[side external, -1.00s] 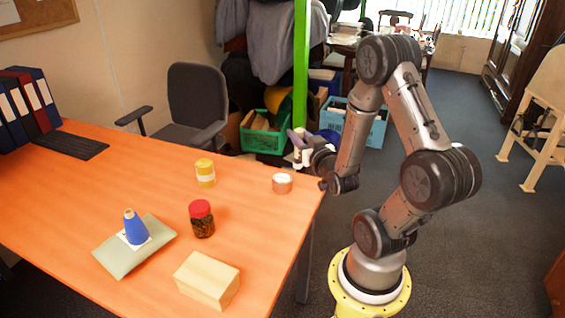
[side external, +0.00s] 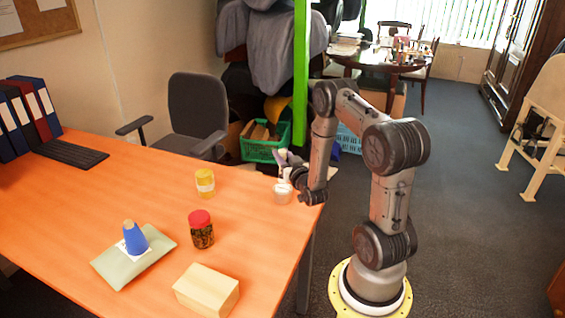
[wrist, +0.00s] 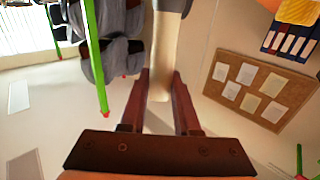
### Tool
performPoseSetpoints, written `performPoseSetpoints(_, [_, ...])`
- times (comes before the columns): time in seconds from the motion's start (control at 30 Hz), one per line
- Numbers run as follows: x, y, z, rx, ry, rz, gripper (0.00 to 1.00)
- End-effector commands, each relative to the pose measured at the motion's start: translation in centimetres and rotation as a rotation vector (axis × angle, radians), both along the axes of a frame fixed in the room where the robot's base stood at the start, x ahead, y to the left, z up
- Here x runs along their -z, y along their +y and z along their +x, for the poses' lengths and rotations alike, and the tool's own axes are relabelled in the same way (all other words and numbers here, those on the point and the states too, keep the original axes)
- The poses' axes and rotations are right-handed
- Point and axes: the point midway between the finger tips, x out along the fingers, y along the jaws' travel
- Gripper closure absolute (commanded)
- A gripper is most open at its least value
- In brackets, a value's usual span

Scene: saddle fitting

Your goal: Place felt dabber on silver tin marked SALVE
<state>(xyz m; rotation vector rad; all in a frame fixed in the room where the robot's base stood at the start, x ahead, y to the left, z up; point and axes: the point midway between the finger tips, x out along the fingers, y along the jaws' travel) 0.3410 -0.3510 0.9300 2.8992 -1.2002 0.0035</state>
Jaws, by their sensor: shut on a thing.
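The silver tin (side external: 282,196), with a pale top, stands near the right edge of the orange table; its marking is too small to read. My gripper (side external: 287,163) is low, just above and beside the tin. In the wrist view my gripper (wrist: 159,100) has its two fingers on either side of a pale beige rod-like piece (wrist: 160,55), which I take for the felt dabber. Its far end runs out of the top of the picture. I cannot tell whether it touches the tin.
A keyboard (side external: 70,153) and binders (side external: 25,115) lie further left.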

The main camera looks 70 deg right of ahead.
Motion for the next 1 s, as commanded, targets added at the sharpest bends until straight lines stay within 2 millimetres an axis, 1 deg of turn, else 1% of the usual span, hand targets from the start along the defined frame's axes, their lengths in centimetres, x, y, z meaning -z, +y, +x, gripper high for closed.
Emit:
performPoseSetpoints(0.03, [1.1,0.1,-0.1,0.0,0.005,0.005,1.0])
performPoseSetpoints(0.1, [1.9,0.1,-0.1,0.0,0.004,0.004,1.0])
performPoseSetpoints(0.2, [2.5,0.1,-0.1,0.0,0.004,0.004,1.0])
performPoseSetpoints(0.47, [2.5,0.1,-0.1,0.0,0.001,0.001,1.0])
performPoseSetpoints(0.6, [2.8,0.1,-0.1,0.0,0.002,0.002,1.0])
performPoseSetpoints(0.63, [2.9,0.1,-0.1,0.0,0.002,0.002,0.68])
performPoseSetpoints(0.77, [2.8,0.1,-0.1,0.0,0.002,0.002,0.45])
performPoseSetpoints(0.8, [2.8,0.1,-0.1,0.0,0.002,0.002,0.4])
performPoseSetpoints(1.0, [2.8,0.1,-0.1,0.0,0.002,0.002,0.4])
